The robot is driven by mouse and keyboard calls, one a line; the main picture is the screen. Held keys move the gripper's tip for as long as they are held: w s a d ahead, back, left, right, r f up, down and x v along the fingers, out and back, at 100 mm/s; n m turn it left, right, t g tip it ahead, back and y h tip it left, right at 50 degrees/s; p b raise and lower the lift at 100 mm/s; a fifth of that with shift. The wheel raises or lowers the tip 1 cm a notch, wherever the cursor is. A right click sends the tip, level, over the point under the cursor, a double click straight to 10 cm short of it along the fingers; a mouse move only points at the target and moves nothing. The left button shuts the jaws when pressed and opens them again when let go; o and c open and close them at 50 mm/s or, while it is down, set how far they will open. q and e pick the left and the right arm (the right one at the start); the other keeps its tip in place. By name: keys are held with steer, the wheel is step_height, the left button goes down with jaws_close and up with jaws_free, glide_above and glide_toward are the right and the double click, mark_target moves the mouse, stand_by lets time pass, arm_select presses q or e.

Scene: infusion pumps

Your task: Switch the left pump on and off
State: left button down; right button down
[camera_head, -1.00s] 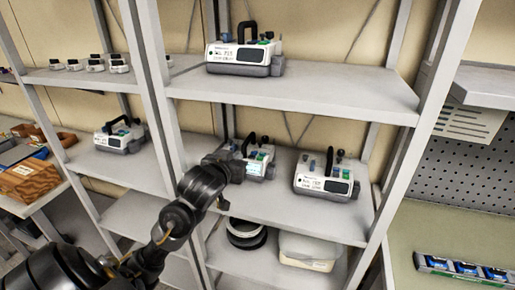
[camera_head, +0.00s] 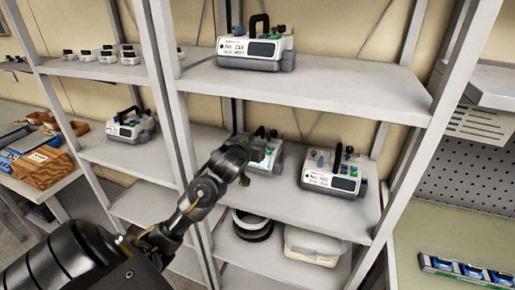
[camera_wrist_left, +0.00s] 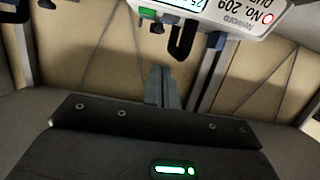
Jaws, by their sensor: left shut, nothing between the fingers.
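The left pump (camera_head: 271,156) stands on the middle shelf in the head view, white and grey with a lit screen and a dark handle. My left gripper (camera_head: 243,153) is in front of its left part and hides much of its face. I cannot tell from the head view whether they touch. In the left wrist view, the shut, empty gripper (camera_wrist_left: 164,87) points up the picture. An upside-down white pump face (camera_wrist_left: 245,22) marked "No. 209", with a red ring, lies above and right of the fingertips, apart from them in the picture. My right gripper is out of view.
Another pump (camera_head: 333,172) stands to the right on the same shelf (camera_head: 300,207). One pump (camera_head: 256,47) is on the shelf above and another (camera_head: 130,126) on the left rack. A rack post (camera_head: 172,110) stands left of my gripper. A white bin (camera_head: 312,246) is below.

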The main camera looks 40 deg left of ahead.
mark_target(274, 163)
arm_select(q)
steer(key=shift+x, duration=1)
steer(key=f, duration=0.2)
steer(key=shift+w+a+f, duration=0.15)
steer(key=shift+w+f, duration=0.1)
steer(key=shift+s+f, duration=0.1)
steer(key=shift+f, duration=0.75)
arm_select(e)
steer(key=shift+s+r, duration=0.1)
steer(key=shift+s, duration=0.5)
